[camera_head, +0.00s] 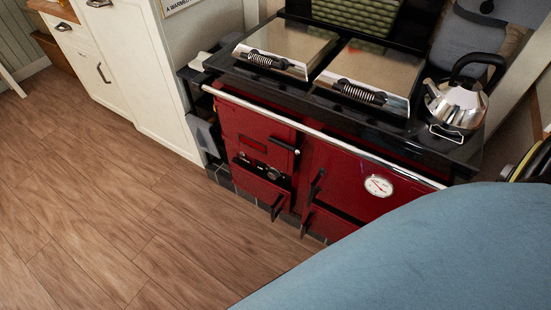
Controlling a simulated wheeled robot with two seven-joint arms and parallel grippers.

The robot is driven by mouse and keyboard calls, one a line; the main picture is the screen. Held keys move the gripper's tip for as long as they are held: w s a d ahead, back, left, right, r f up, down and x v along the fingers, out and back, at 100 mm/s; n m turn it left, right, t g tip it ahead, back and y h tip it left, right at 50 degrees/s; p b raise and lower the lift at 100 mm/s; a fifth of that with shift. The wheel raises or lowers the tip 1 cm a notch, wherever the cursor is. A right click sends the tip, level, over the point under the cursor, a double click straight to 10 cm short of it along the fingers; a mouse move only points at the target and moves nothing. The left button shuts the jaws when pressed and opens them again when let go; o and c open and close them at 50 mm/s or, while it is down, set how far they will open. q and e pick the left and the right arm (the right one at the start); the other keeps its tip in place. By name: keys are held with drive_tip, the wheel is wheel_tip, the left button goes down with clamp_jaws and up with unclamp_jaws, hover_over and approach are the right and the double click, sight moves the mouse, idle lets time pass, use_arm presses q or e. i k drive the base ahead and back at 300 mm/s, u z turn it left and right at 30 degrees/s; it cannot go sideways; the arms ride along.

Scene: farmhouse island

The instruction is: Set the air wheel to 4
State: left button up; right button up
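The red range cooker (335,180) stands against the wall in the middle of the head view. On its left side, a dark recessed panel (258,168) below the upper red door has small round dark parts. One of these (272,172) may be the air wheel, but it is too small to be sure. No number or setting can be read. Neither of my grippers is in view.
A round white dial (378,186) sits on the cooker's front. A chrome rail (320,135) crosses its top edge. Two lids (372,72) and a kettle (456,105) are on top. Wooden floor (120,210) is clear at left. A large blue surface (430,260) covers the lower right.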

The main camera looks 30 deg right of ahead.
sight(273, 173)
drive_tip(key=z, duration=0.55)
drive_tip(key=i, duration=0.6)
drive_tip(key=z, duration=0.6)
drive_tip(key=k, duration=0.6)
